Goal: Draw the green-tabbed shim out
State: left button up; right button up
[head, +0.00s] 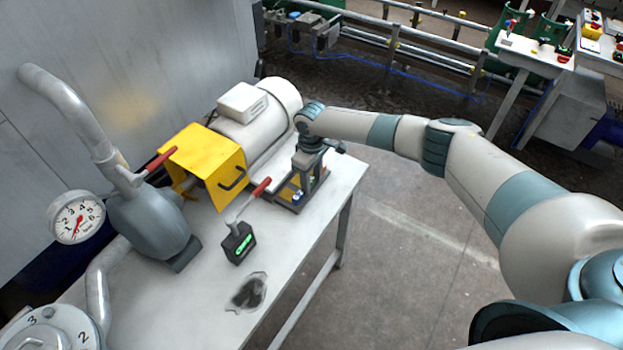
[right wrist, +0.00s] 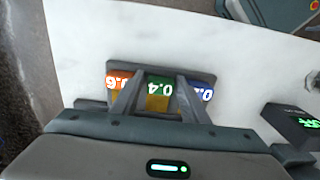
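In the right wrist view, the green-tabbed shim (right wrist: 159,92), marked 0.4, is the middle one in a dark holder (right wrist: 150,68). An orange tab (right wrist: 118,79) marked 0.6 is at its left and a partly hidden blue tab (right wrist: 203,90) is at its right. My right gripper (right wrist: 160,76) has its fingers apart, one on each side of the green tab; I see a thin gap but cannot tell about contact. In the head view, my right gripper (head: 309,162) points down over the holder at the table's edge and hides most tabs. My left gripper is out of view.
A motor (head: 262,112) with a yellow guard (head: 205,160) stands just behind. A pump (head: 148,222) and gauge (head: 76,217) are left. The table's (head: 205,290) front is mostly clear.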

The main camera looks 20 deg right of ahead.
aim_at(312, 182)
jog(key=shift+a+r, duration=0.1)
jog(key=shift+r, duration=0.75)
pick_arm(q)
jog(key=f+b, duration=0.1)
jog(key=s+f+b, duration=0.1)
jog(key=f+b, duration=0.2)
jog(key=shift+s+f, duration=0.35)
pick_arm(e)
notch_tip(312, 182, up, 16)
jog(key=shift+f, duration=0.15)
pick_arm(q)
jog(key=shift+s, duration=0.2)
pick_arm(e)
jog(key=shift+f, duration=0.1)
